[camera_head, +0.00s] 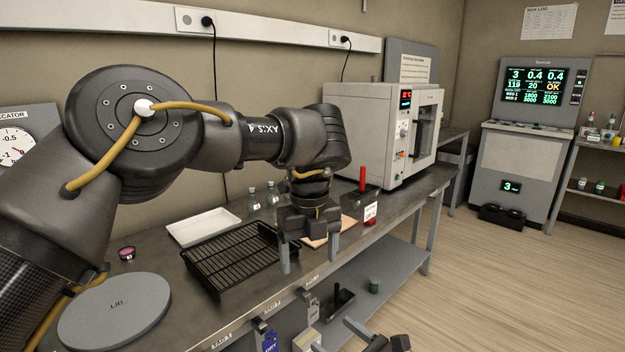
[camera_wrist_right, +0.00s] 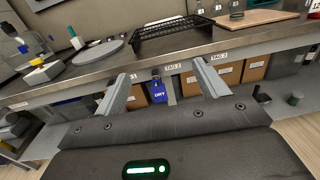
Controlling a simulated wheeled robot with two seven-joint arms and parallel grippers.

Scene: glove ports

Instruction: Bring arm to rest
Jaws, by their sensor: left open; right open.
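My left gripper (camera_head: 309,262) hangs pointing down above the front of the bench, just right of the black wire rack. Its two fingers are apart with nothing seen between them. My right gripper shows at the bottom edge of the head view (camera_head: 340,338), low in front of the bench. In the right wrist view its two fingers (camera_wrist_right: 163,85) are wide apart and empty, facing the bench front.
The steel bench (camera_head: 190,322) carries a grey lid (camera_head: 115,312), the wire rack (camera_head: 240,258), a white tray (camera_head: 203,227), small flasks (camera_head: 254,200) and a white machine (camera_head: 370,130). Boxes (camera_wrist_right: 224,77) stand on the shelf below. The floor (camera_head: 480,290) at right is clear.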

